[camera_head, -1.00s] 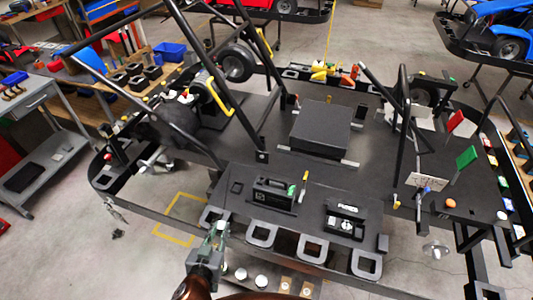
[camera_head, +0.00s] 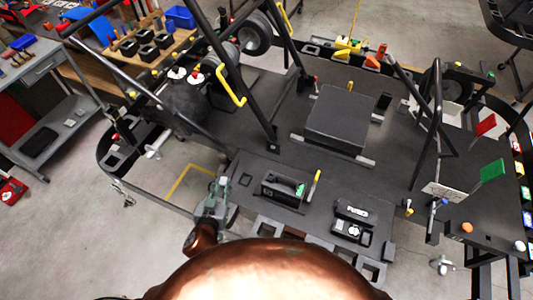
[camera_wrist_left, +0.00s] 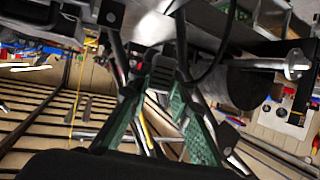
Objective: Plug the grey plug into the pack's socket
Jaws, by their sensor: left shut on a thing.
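My left gripper (camera_head: 218,190) is beside the left edge of the kart's front panel (camera_head: 243,168). In the left wrist view its green fingers (camera_wrist_left: 160,98) are closed in on a small dark grey ribbed piece, which appears to be the grey plug (camera_wrist_left: 161,76). A dark cable (camera_wrist_left: 212,55) shows to its right. In the head view the plug is too small to make out. A large black box (camera_head: 342,117), possibly the pack, sits flat on the kart deck. I cannot make out its socket. My right gripper is not in view.
Left of the black box, black frame tubes (camera_head: 240,85) rise from the deck. The panel holds a black device with a green part (camera_head: 283,190), a yellow-handled upright (camera_head: 315,185) and a fuse box (camera_head: 351,212). A grey trolley (camera_head: 45,85) stands at far left.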

